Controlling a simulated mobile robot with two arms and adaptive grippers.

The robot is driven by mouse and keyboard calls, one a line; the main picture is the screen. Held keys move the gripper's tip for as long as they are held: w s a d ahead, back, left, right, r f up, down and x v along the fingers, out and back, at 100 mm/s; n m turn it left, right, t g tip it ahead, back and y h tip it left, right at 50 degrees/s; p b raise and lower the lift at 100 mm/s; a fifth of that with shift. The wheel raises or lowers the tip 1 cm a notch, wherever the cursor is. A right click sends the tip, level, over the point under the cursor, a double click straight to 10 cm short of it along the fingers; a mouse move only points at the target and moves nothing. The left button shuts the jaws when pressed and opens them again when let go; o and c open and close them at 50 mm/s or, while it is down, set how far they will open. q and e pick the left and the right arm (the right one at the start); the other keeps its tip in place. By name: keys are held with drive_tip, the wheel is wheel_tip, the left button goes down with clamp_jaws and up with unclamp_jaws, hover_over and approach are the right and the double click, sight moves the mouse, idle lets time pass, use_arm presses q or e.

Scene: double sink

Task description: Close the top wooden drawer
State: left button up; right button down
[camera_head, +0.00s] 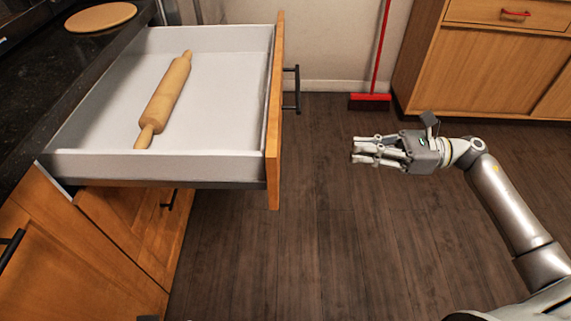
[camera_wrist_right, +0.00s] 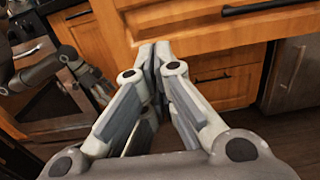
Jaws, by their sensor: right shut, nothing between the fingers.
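The top wooden drawer (camera_head: 273,120) is pulled far out from the counter at the left in the head view. Its grey-white inside holds a wooden rolling pin (camera_head: 164,100). A dark bar handle (camera_head: 296,89) is on its front. My right gripper (camera_head: 354,150) is shut and empty, to the right of the drawer front and apart from it. In the right wrist view the shut fingertips (camera_wrist_right: 155,50) point toward the drawer front (camera_wrist_right: 190,22), whose handle (camera_wrist_right: 265,7) shows at the top right. My left gripper is not in the head view.
A dark countertop (camera_head: 30,120) with a round wooden board (camera_head: 100,17) runs along the left. Lower cabinets with dark handles are below. A red broom (camera_head: 370,101) stands by the back wall, beside a wooden cabinet (camera_head: 480,65). The floor between drawer and arm is clear.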

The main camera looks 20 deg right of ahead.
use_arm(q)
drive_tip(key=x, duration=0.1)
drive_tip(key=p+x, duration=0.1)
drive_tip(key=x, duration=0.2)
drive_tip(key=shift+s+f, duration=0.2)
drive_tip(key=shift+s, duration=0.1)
use_arm(e)
drive_tip(key=x, duration=1.4)
drive_tip(key=shift+s, duration=0.2)
drive_tip(key=shift+a, duration=0.1)
